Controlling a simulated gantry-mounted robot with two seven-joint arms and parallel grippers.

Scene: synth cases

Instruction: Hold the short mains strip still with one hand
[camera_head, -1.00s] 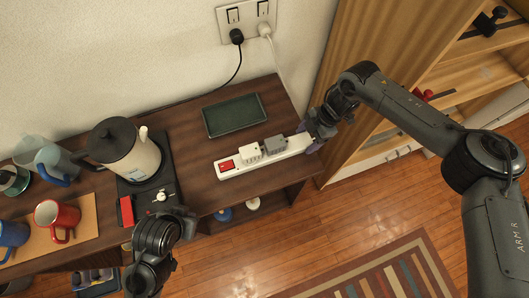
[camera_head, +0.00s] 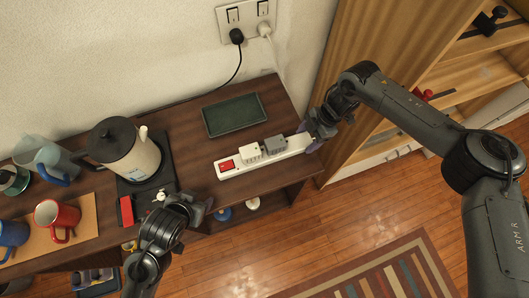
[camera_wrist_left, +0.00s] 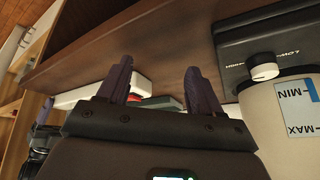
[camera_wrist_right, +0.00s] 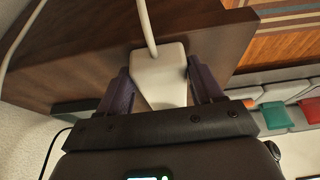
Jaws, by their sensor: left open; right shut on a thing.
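The short white mains strip (camera_head: 291,149) lies on the dark wooden table, with a red switch (camera_head: 227,165) at its left end. A white plug (camera_head: 250,152) and a grey plug (camera_head: 275,145) sit in it. My right gripper (camera_head: 318,135) is at the strip's right end. In the right wrist view its fingers are shut on the strip's white cord end (camera_wrist_right: 160,78). My left gripper (camera_head: 203,207) is open and empty at the table's front edge, left of the strip and apart from it. The strip is partly hidden behind the fingers in the left wrist view (camera_wrist_left: 88,95).
A kettle (camera_head: 126,150) on a black base stands left of the strip. A red mug (camera_head: 57,218) and a blue mug (camera_head: 12,236) are further left. A dark green tray (camera_head: 234,115) lies behind the strip. A wall socket (camera_head: 247,17) is above. A wooden shelf unit stands right.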

